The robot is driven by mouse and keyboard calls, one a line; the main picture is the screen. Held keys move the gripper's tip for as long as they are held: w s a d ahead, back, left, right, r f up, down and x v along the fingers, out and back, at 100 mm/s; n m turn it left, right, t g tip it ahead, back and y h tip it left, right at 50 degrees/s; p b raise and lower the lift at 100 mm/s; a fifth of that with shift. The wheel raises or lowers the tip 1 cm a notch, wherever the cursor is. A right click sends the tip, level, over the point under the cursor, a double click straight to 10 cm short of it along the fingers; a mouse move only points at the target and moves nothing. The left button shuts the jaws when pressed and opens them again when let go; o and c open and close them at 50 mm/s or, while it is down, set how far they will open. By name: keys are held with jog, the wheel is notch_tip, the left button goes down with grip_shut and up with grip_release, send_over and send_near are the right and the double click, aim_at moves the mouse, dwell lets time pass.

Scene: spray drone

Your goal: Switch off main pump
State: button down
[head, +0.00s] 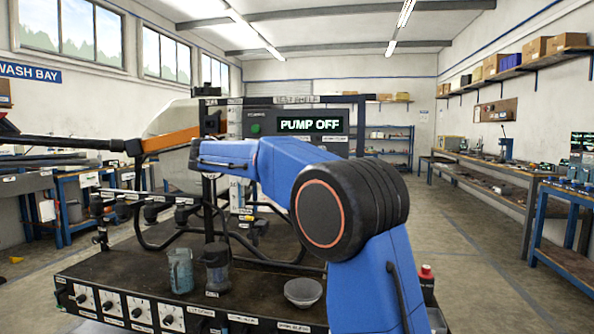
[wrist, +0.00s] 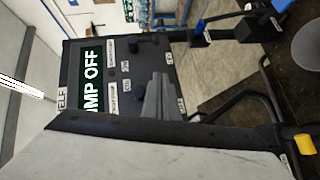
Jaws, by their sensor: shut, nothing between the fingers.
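A dark control panel (head: 345,106) stands on the test shelf behind my arm. Its display (head: 311,125) reads PUMP OFF in light letters, and a green button (head: 255,129) sits left of it. In the wrist view the panel (wrist: 118,60) appears turned on its side, with the display (wrist: 92,78) partly cut off behind a dark edge. A dark knob (wrist: 136,47) and small labels show on the panel. I cannot read which control is the main pump. My gripper (wrist: 157,84) is shut and empty in front of the panel face; contact cannot be told. My arm hides it in the head view.
The floor at right is clear.

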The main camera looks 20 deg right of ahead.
jog(key=shift+v, duration=0.95)
jog(key=s+d+f+n+y, duration=0.1)
jog(key=s+d+f+y, duration=0.15)
jog(key=s+f, duration=0.6)
jog(key=s+d+f+n+y, duration=0.15)
jog(key=s+f+y, duration=0.3)
jog(key=s, duration=0.75)
jog(key=s+a+f+m+t+y, duration=0.1)
jog(key=s+a+f+y, duration=0.3)
jog(key=s+f, duration=0.7)
jog(key=s+a+f+m+t+y, duration=0.1)
jog(key=s+a+f+y, duration=0.3)
jog(key=s+f, duration=0.8)
jog(key=s, duration=0.2)
jog(key=shift+s+a+t, duration=0.25)
jog(key=shift+a+t, duration=0.05)
jog(key=shift+w, duration=0.1)
